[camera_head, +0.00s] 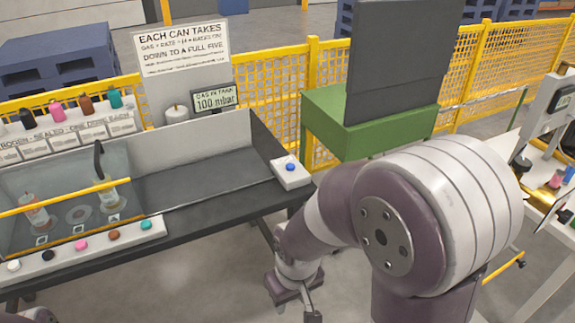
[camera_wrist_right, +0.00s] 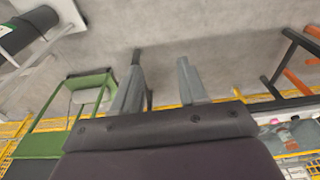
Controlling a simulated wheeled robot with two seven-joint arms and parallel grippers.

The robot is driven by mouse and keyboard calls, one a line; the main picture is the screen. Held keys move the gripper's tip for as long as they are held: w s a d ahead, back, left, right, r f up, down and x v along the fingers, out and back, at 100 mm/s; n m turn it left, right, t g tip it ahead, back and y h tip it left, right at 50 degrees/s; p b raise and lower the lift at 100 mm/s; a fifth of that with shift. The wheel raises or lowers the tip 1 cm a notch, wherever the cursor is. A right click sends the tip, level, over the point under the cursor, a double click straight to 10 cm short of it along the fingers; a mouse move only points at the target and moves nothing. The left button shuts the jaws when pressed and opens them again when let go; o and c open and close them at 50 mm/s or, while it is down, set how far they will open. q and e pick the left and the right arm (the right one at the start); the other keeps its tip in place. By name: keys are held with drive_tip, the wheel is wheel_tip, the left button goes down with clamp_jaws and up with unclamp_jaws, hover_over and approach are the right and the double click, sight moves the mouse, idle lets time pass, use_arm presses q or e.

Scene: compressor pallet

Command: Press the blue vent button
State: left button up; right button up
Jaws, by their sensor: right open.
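The blue vent button (camera_head: 290,167) sits on top of a small white box (camera_head: 293,178) at the right end of the dark bench. Nothing touches the button. My right gripper (camera_head: 295,299) is below the box in the head view, near the bottom edge, clear of the button. Its two fingers are apart and empty in the right wrist view (camera_wrist_right: 160,82), with bare floor beyond them. The button does not show in the wrist view. My left gripper does not show.
The dark bench (camera_head: 195,187) has a clear middle. A glass-walled chamber (camera_head: 70,205) and a strip of several coloured buttons (camera_head: 80,254) are at left. A display (camera_head: 215,99) reads 100 mbar. A green stand (camera_head: 365,125) is behind my right arm.

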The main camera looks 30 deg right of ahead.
idle(0.4)
clamp_jaws()
idle(1.5)
